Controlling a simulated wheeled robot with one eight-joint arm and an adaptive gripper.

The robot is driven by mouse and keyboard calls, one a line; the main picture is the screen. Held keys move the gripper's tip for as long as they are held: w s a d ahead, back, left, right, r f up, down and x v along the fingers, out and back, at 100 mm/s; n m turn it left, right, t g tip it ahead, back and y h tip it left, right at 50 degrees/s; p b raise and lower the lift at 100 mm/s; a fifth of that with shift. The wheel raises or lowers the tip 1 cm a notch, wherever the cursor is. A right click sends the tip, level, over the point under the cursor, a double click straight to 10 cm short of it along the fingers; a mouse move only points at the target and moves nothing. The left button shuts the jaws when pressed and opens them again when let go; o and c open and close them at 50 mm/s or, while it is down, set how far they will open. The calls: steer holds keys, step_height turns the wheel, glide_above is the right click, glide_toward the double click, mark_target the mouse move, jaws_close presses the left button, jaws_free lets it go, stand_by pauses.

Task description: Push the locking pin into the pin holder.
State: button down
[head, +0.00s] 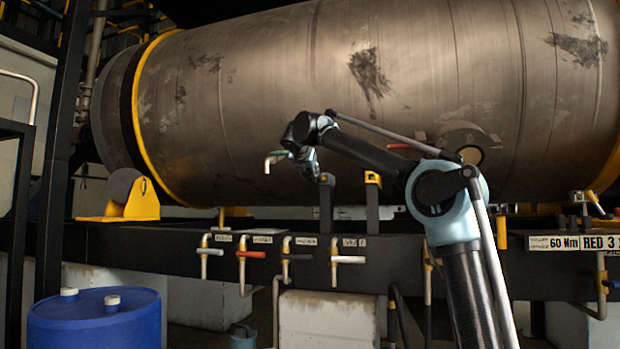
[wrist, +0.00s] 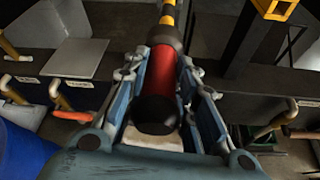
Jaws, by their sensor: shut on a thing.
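My gripper (wrist: 168,100) is shut on the locking pin (wrist: 160,80), with its finger linkages on both sides of the red grip. The pin has a black rounded end towards the wrist camera, a dark collar and a yellow-and-black striped shaft pointing away. The shaft's tip runs out of the top of the wrist view. In the head view my gripper (head: 306,163) is in front of the tank, left of two black posts, and the pin is not clear there. One post has a yellow top (head: 373,179). I cannot tell which part is the pin holder.
A large metal tank (head: 300,80) lies behind a dark beam (head: 120,240) carrying several small valves with coloured handles (head: 258,254). A blue drum (head: 95,322) stands at lower left. The yellow-topped post shows at upper right in the wrist view (wrist: 275,9).

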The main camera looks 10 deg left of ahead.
steer(key=shift+w+d, duration=0.1)
steer(key=shift+w, duration=0.9)
steer(key=shift+w, duration=0.25)
steer(key=shift+w+d, duration=0.15)
steer(key=shift+w, duration=1.75)
steer(key=shift+w+d, duration=0.2)
steer(key=shift+w, duration=1.65)
steer(key=shift+w+d, duration=0.15)
steer(key=shift+w, duration=1.75)
steer(key=shift+w, duration=0.1)
steer(key=c, duration=1.2)
jaws_free()
